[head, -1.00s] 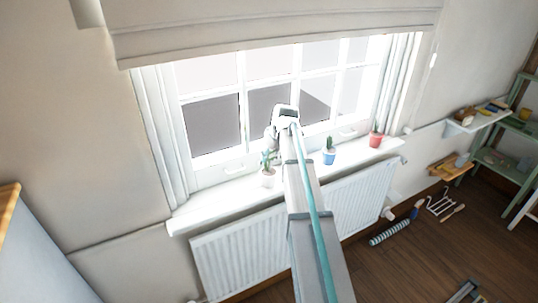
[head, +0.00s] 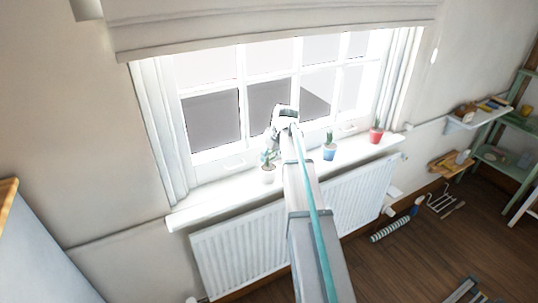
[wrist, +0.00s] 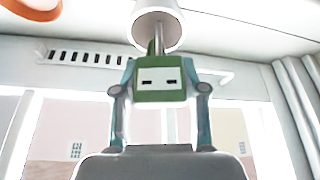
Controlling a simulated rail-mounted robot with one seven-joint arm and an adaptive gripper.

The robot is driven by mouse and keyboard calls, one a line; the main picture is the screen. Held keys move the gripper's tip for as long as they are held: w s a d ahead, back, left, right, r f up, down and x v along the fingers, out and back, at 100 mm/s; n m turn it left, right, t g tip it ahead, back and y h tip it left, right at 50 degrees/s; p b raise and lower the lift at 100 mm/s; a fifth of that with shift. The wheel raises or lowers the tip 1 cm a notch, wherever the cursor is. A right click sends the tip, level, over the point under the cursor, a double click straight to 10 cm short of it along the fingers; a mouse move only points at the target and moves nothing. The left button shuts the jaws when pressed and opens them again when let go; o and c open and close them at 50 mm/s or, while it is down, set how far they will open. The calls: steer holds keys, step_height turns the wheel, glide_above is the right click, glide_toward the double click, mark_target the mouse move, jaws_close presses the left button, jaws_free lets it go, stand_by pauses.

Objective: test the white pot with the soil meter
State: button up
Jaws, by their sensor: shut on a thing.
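The white pot (head: 268,177) stands on the windowsill at the left of a row of potted plants. My gripper is at the end of the arm, just above it, and partly hides its plant in the head view. In the wrist view my gripper (wrist: 161,88) is shut on the green soil meter (wrist: 160,95), one finger on each side. The wrist picture looks upside down, with the white pot (wrist: 158,22) at the top. The meter's thin stem overlaps the pot's rim. I cannot tell whether its tip is in the soil.
A blue pot (head: 329,153) and a red pot (head: 376,136) with plants stand further right on the sill (head: 215,209). The window is close behind, and a radiator (head: 240,250) is below. An orange ring (wrist: 35,8) shows at the wrist view's upper left.

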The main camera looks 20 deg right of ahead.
steer(key=shift+f+b, duration=0.55)
steer(key=shift+f, duration=0.6)
steer(key=o, duration=1.2)
steer(key=v, duration=1.2)
steer(key=shift+s, duration=0.1)
